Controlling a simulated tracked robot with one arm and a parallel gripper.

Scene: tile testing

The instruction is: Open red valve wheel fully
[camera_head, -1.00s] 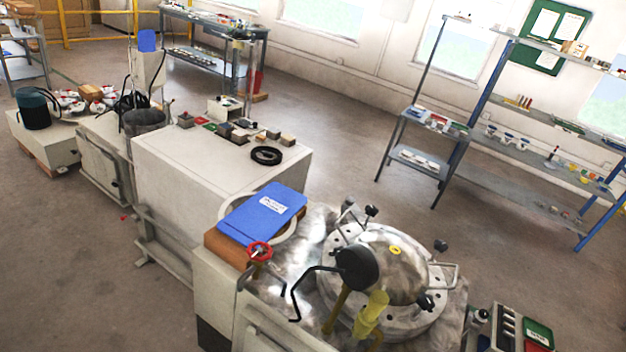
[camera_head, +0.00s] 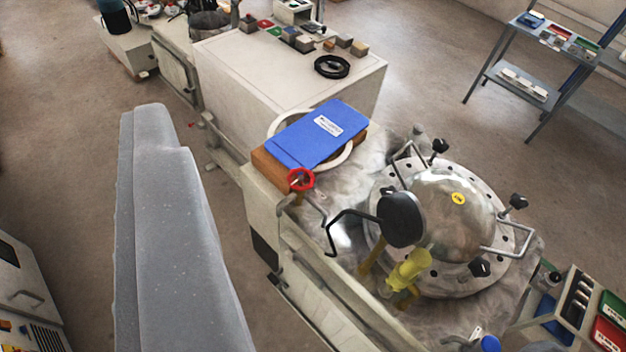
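The red valve wheel (camera_head: 302,180) is small and sits at the near left edge of the metal machine top, just below the blue folder (camera_head: 320,134). A thin pipe or stem is near it, and its valve body is too small to make out. A long grey part, which looks like my own arm, rises from the bottom at left, well apart from the wheel. I see no gripper fingers, and nothing touches the wheel.
A polished dome (camera_head: 455,215) on a bolted round flange stands right of the wheel, with a black bent handle between them. A yellow fitting (camera_head: 408,270) is in front. A white cabinet (camera_head: 285,75) stands behind. Floor is open at left.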

